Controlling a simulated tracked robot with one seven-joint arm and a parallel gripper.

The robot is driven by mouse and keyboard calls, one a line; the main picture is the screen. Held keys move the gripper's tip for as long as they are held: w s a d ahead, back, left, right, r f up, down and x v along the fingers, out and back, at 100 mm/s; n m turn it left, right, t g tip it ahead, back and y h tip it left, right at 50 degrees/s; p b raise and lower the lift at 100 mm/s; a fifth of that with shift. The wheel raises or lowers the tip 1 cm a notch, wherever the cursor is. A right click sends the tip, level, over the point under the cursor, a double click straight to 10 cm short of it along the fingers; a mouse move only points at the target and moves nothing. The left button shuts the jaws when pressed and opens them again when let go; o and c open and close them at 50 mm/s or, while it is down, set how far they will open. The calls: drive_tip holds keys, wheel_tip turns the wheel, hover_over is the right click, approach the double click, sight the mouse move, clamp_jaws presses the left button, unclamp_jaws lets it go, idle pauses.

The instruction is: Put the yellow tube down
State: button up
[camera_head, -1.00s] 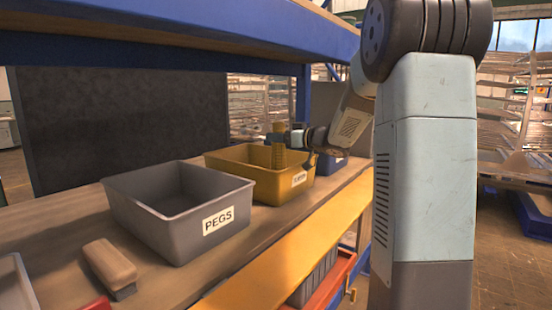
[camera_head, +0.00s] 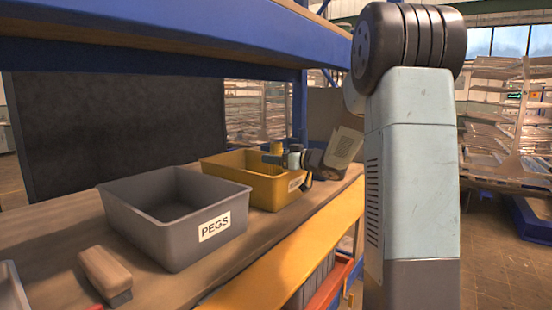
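The yellow tube (camera_head: 276,147) stands upright at the yellow bin (camera_head: 225,171), its top end showing above my gripper. My gripper (camera_head: 272,157) reaches in from the right over the bin's rim and appears shut on the tube. The tube's lower part is hard to make out against the yellow bin, and I cannot see whether it touches the bin's floor. The bin's front label is partly covered by my arm.
A grey bin (camera_head: 150,221) labelled PEGS stands left of the yellow bin on the wooden shelf (camera_head: 55,250). A brown-topped block or brush (camera_head: 106,270) lies in front of it. A blue shelf beam (camera_head: 180,55) runs overhead.

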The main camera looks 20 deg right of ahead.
drive_tip(key=f+v, duration=0.1)
drive_tip(key=v, duration=1)
drive_tip(key=s+r+m+h, duration=0.65)
drive_tip(key=s+h, duration=0.25)
drive_tip(key=h, duration=0.4)
drive_tip(key=s+a+f+g+y, duration=0.1)
drive_tip(key=s+a+f+g, duration=0.1)
drive_tip(key=s, duration=0.6)
drive_tip(key=s+a+f+g+y, duration=0.1)
drive_tip(key=s+a+f+g, duration=0.2)
drive_tip(key=s+a+f, duration=0.2)
drive_tip(key=s+a+f+g, duration=0.3)
drive_tip(key=s+a, duration=0.2)
drive_tip(key=s, duration=0.5)
drive_tip(key=shift+s+f+m+y, duration=0.25)
drive_tip(key=shift+s+m+y, duration=0.1)
drive_tip(key=shift+y, duration=0.05)
